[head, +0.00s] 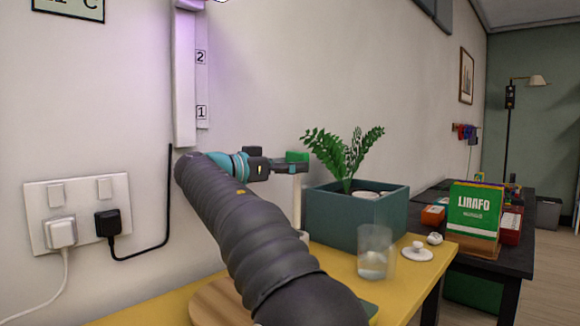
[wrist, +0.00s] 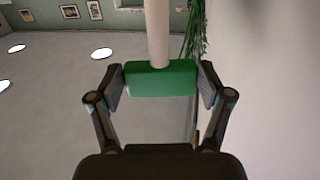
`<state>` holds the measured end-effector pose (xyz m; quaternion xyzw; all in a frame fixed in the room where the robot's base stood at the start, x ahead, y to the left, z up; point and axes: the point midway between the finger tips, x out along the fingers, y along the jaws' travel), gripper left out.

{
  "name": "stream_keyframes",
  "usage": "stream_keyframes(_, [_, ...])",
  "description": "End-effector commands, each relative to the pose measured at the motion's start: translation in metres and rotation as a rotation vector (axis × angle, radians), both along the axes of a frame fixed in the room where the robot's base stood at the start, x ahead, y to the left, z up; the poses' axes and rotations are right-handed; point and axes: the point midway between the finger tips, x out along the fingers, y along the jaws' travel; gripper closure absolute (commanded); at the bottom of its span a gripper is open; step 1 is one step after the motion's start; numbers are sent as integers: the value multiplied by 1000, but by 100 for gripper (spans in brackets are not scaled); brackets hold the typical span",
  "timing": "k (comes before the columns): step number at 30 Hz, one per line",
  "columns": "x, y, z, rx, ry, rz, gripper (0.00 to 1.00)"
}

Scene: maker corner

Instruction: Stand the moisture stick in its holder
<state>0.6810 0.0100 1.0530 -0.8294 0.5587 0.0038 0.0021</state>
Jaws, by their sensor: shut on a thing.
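The moisture stick has a green head (head: 297,156) and a pale straight shaft (head: 297,198) that hangs down upright just left of the planter. My gripper (head: 290,165) is shut on the green head, near the wall. In the wrist view, the green head (wrist: 160,80) sits between both fingers of my gripper (wrist: 162,86), and the pale shaft (wrist: 157,30) runs away from it. The shaft's lower end is hidden behind my arm in the head view. A small pale thing (head: 304,236) shows beside my arm below it; I cannot tell if it is the holder.
A teal planter (head: 345,225) with a leafy plant (head: 345,155) stands on the yellow table (head: 405,285). A clear glass (head: 374,252) and a small white dish (head: 417,254) are in front. A round wooden board (head: 212,303) is partly behind my arm. A wall outlet (head: 80,212) is left.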

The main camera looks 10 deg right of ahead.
Motion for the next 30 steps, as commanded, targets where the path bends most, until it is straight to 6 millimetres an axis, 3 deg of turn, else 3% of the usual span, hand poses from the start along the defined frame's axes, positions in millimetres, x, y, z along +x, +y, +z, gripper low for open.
stream_keyframes(30, [0, 0, -9, 0, 0, 0, 61])
